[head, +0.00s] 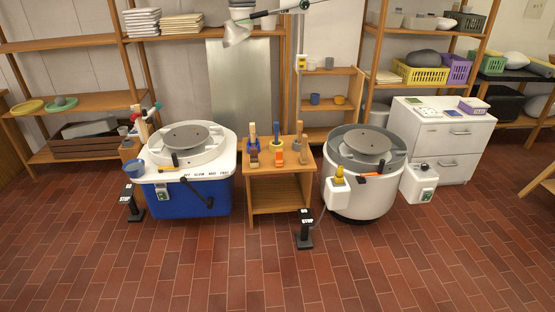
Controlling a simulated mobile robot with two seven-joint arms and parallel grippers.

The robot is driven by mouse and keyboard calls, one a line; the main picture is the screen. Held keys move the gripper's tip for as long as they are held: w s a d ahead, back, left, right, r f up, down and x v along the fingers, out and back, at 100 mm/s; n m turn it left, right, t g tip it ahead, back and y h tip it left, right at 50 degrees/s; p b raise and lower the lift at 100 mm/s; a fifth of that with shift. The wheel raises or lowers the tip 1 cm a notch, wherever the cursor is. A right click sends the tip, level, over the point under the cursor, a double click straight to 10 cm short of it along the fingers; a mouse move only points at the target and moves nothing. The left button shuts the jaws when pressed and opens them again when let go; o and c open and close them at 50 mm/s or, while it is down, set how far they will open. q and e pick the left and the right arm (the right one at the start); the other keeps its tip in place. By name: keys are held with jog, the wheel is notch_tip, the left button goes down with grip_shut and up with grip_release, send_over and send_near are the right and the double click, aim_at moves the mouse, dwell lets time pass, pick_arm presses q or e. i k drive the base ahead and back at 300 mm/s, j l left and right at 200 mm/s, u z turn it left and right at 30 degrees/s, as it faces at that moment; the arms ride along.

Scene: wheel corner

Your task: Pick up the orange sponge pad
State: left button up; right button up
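A small orange block (279,158), which looks like the sponge pad, is at the front of the wooden stand (283,181) between the two potter's wheels. It is near a yellow-rimmed holder (276,144) with blue-handled tools. Another flat orange piece (370,176) lies on the front rim of the right wheel, with something dark at its end. Both are too small to tell their material for sure. Neither of my grippers shows in the head view.
The right wheel (352,202) is white. Black pedals (304,229) (131,202) stand on the floor. A white cabinet (447,143) is at right. The brick floor in front is clear.

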aim_at(279, 153)
jog(key=i+u, duration=0.15)
jog(key=i, duration=0.5)
jog(key=i+u, duration=0.2)
jog(key=i, duration=0.45)
jog(key=i+l+u, duration=0.15)
jog(key=i, duration=0.45)
jog(key=i+l, duration=0.1)
jog(key=i, duration=0.35)
jog(key=i+u, duration=0.15)
jog(key=i, duration=0.3)
